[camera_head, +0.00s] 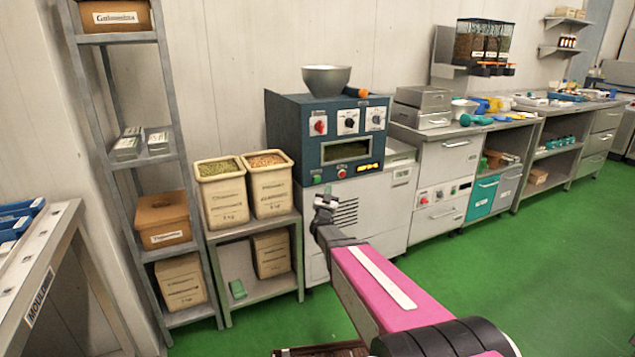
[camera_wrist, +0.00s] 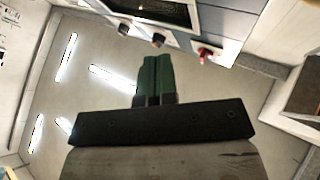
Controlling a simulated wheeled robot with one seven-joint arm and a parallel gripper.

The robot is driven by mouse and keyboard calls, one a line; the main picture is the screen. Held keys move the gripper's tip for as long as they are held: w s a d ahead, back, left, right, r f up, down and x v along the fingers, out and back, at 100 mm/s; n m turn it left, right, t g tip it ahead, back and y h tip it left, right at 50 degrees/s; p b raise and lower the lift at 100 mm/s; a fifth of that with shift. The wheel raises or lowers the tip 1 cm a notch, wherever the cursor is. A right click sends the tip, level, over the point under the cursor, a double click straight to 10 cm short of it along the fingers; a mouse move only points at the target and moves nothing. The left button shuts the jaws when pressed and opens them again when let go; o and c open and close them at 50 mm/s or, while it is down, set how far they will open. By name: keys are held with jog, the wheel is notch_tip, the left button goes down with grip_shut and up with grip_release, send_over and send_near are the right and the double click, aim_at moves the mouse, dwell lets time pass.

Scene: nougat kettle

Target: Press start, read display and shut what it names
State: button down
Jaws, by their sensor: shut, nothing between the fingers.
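The dark blue kettle control box (camera_head: 285,130) stands on a grey cabinet. Its front has a red knob (camera_head: 319,125), two black knobs and a dark window (camera_head: 345,150). Below the window are a small red button (camera_head: 342,173), another small button (camera_head: 318,179) and a display with yellow lettering (camera_head: 368,167), too small to read. My gripper (camera_head: 325,195) is in front of the box's lower left, pointing up and empty. In the wrist view its fingers (camera_wrist: 154,75) are together. That view also shows a red knob (camera_wrist: 205,52) and black knobs (camera_wrist: 158,40) beyond the fingertips.
A metal bowl (camera_head: 326,80) sits on the box. Left are a low stand with two open bins (camera_head: 221,195) and a tall shelf rack (camera_head: 177,158). Right runs a counter with a grey drawer unit (camera_head: 447,160) and turquoise door (camera_head: 482,197). Green floor lies clear at the right.

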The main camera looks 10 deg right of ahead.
jog(key=shift+w+a, duration=0.35)
jog(key=shift+w, duration=0.75)
jog(key=shift+w+a, duration=0.4)
jog(key=shift+w, duration=0.75)
jog(key=shift+w+a, duration=0.35)
jog(key=shift+w, duration=0.75)
jog(key=shift+w+a, duration=0.1)
jog(key=shift+w, duration=0.3)
jog(key=shift+w+a, duration=0.15)
jog(key=shift+w, duration=0.35)
jog(key=shift+s, duration=0.2)
jog(key=shift+s+d, duration=0.25)
jog(key=shift+s, duration=0.45)
jog(key=shift+s, duration=0.15)
jog(key=s, duration=0.1)
jog(key=s+d, duration=0.1)
jog(key=s, duration=0.2)
jog(key=shift+s+d, duration=0.25)
jog(key=shift+d, duration=0.05)
